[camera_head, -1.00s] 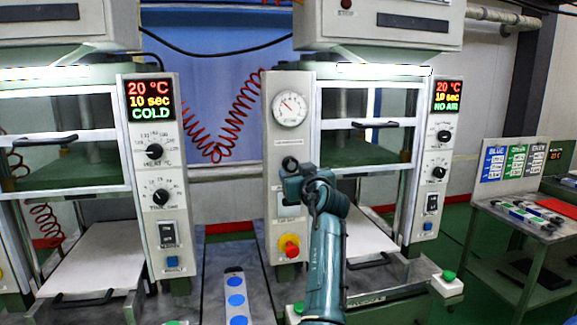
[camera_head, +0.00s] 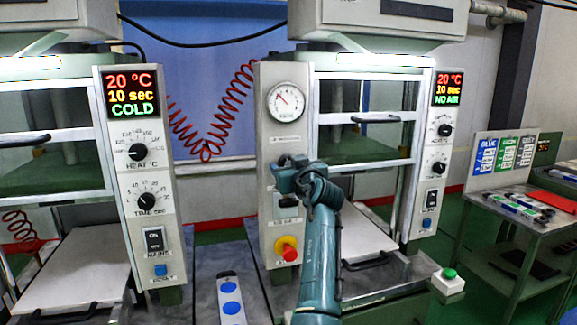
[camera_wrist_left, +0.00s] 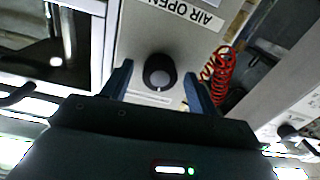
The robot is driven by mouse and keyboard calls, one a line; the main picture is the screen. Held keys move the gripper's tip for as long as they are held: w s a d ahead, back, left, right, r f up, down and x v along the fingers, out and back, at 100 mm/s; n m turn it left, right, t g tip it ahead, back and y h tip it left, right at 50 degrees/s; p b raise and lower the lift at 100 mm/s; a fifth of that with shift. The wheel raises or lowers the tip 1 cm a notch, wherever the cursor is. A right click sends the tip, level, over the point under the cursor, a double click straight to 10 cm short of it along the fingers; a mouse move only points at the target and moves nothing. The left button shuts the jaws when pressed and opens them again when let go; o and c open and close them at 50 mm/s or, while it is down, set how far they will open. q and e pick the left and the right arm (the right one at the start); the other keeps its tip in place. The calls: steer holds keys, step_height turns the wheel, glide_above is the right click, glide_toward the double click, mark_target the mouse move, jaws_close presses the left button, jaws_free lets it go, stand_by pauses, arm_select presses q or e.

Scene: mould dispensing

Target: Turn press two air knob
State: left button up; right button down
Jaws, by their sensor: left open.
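Press two's front panel (camera_head: 268,240) carries a pressure gauge (camera_head: 286,101). My left gripper (camera_head: 285,168) is at this panel below the gauge and hides the air knob in the head view. In the left wrist view the round black air knob (camera_wrist_left: 160,72) shows below an "AIR OPEN" label (camera_wrist_left: 180,10). The open fingers of my left gripper (camera_wrist_left: 158,68) stand on either side of the knob, with gaps visible. Contact cannot be told. The press display (camera_head: 448,89) reads 20 °C, 10 sec, NO AIR. My right gripper is not in view.
A red and yellow button (camera_head: 287,249) sits low on the same panel. A green button box (camera_head: 448,281) is at the front right. Another press, display COLD (camera_head: 131,92), stands left. A red coiled hose (camera_head: 207,150) hangs between the presses. A side table (camera_head: 535,222) stands right.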

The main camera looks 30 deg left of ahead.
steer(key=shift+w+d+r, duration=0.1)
arm_select(q)
steer(key=c, duration=1)
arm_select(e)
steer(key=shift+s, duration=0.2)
